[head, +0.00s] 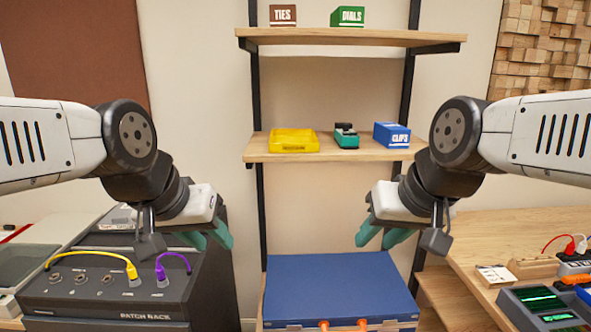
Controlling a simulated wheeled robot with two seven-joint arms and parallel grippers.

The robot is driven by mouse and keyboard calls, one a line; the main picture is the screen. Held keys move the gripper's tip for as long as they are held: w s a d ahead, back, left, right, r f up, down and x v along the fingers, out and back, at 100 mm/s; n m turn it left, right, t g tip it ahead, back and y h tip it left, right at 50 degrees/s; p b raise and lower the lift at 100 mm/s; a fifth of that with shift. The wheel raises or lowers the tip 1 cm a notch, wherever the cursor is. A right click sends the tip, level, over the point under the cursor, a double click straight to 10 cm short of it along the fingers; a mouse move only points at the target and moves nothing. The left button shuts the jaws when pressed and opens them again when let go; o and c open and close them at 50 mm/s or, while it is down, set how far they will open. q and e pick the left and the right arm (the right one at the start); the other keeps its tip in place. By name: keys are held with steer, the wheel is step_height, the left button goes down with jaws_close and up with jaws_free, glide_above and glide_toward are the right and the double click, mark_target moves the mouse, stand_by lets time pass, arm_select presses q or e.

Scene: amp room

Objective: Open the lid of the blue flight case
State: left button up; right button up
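The blue flight case (342,285) sits low at the bottom centre on a wooden shelf, with its lid down. Neither gripper appears to touch the case.
Above the case, a shelf (256,158) holds a yellow box (294,140), a small green-and-black item (346,136) and a blue CLIPS box (391,135). The patch rack (108,302) with cables stands left. A wooden bench (476,252) with devices is right.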

steer(key=shift+s+f, duration=0.1)
steer(key=shift+s, duration=0.05)
jaws_close()
steer(key=w+d+f+m+h, duration=0.1)
steer(key=w+d+f+m, duration=0.4)
steer(key=w+f, duration=0.4)
steer(key=w+d+f+m+h, duration=0.1)
steer(key=w+d+f+m, duration=0.5)
steer(key=f, duration=0.4)
step_height(320, 180, down, 16)
steer(key=w+d+r+m, duration=0.1)
steer(key=w+d+m, duration=0.15)
steer(key=m, duration=0.25)
steer(key=s+a+f+m+t, duration=0.2)
steer(key=s+a+f+m, duration=0.15)
steer(key=f+m, duration=0.6)
steer(key=s+a+f+m+t, duration=0.2)
steer(key=s+f+m+t, duration=0.15)
steer(key=f+m, duration=0.65)
steer(key=x, duration=0.9)
steer(key=shift+w+r+m+g, duration=0.1)
steer(key=shift+w+r, duration=0.1)
steer(key=shift+r, duration=0.4)
steer(key=shift+w+r+m+g, duration=0.15)
steer(key=shift+w+r, duration=0.1)
steer(key=shift+r, duration=0.4)
steer(key=shift+w+r+g, duration=0.1)
steer(key=shift+w+r, duration=0.1)
steer(key=shift+r, duration=0.4)
